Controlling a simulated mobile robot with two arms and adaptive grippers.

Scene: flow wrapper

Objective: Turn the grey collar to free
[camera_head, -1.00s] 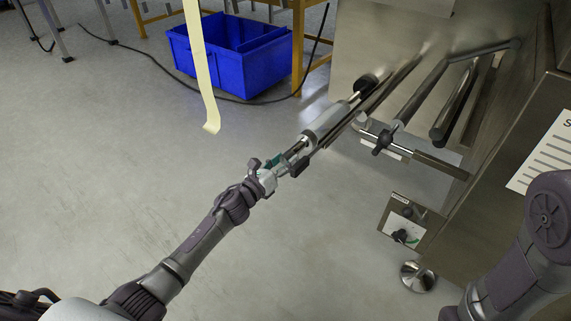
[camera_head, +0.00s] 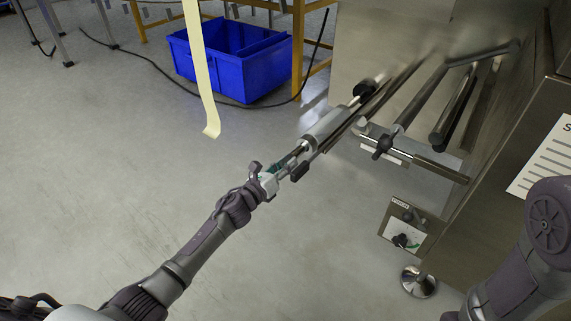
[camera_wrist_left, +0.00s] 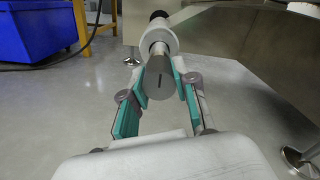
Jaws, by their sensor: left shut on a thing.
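In the head view my left gripper (camera_head: 284,168) is at the near end of the same shaft, mostly covering the collar. Behind it the shaft carries a pale roller (camera_head: 328,125), also seen in the wrist view (camera_wrist_left: 159,38). My right arm shows at the lower right; its gripper is out of view.
A steel machine with bars and a black clamp knob (camera_head: 383,147) stands to the right. Below is a small switch panel (camera_head: 405,228) and a round machine foot (camera_head: 419,281). A pale strip (camera_head: 206,80) hangs near a blue bin (camera_head: 235,58).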

